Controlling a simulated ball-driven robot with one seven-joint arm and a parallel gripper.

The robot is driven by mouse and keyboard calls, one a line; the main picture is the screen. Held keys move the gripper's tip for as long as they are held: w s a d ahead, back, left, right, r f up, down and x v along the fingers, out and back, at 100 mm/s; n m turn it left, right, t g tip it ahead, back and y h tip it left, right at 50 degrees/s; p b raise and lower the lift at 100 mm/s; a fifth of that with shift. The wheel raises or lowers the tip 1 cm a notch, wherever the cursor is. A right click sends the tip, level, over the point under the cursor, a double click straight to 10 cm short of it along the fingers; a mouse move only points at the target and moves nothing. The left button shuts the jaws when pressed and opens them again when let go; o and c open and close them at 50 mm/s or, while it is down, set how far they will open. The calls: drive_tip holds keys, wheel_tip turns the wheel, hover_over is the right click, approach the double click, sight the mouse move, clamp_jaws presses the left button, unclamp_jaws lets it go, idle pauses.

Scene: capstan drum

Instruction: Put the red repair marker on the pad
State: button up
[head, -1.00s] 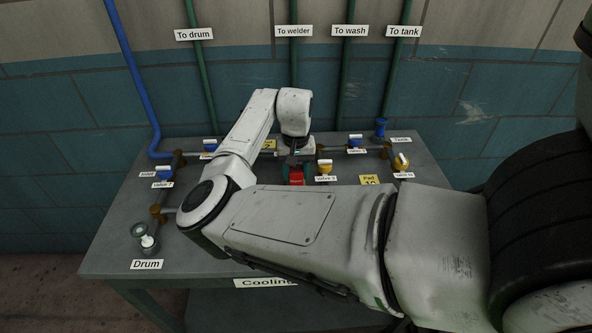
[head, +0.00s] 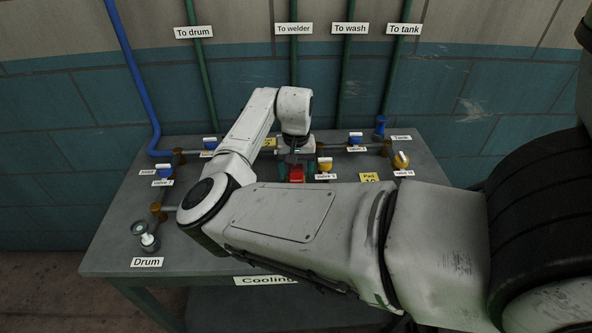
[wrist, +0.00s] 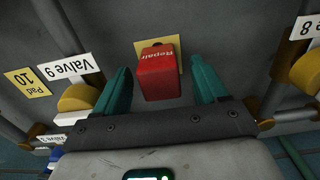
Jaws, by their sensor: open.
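The red repair marker (wrist: 160,74), a block lettered "Repair", stands between my fingers in the wrist view. It also shows in the head view (head: 296,174), just below the end of my arm. A yellow pad (wrist: 178,61) shows behind and around its far end, and the marker appears to stand on it. My gripper (wrist: 163,78) is open. Its two teal fingers lie on either side of the marker, with a visible gap at each side. The marker hides most of the pad and any lettering on it.
Pad 10 (head: 369,178) lies to the right on the grey table (head: 118,240). Valve 9 (wrist: 78,97), with a yellow handle, is close to one finger; the valve 8 label (wrist: 304,27) is on the other side. Pipes run across the table. A drum fitting (head: 145,238) stands front left.

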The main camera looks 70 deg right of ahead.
sight(296, 168)
wheel_tip(296, 168, up, 12)
drive_tip(key=shift+b, duration=0.45)
idle(0.5)
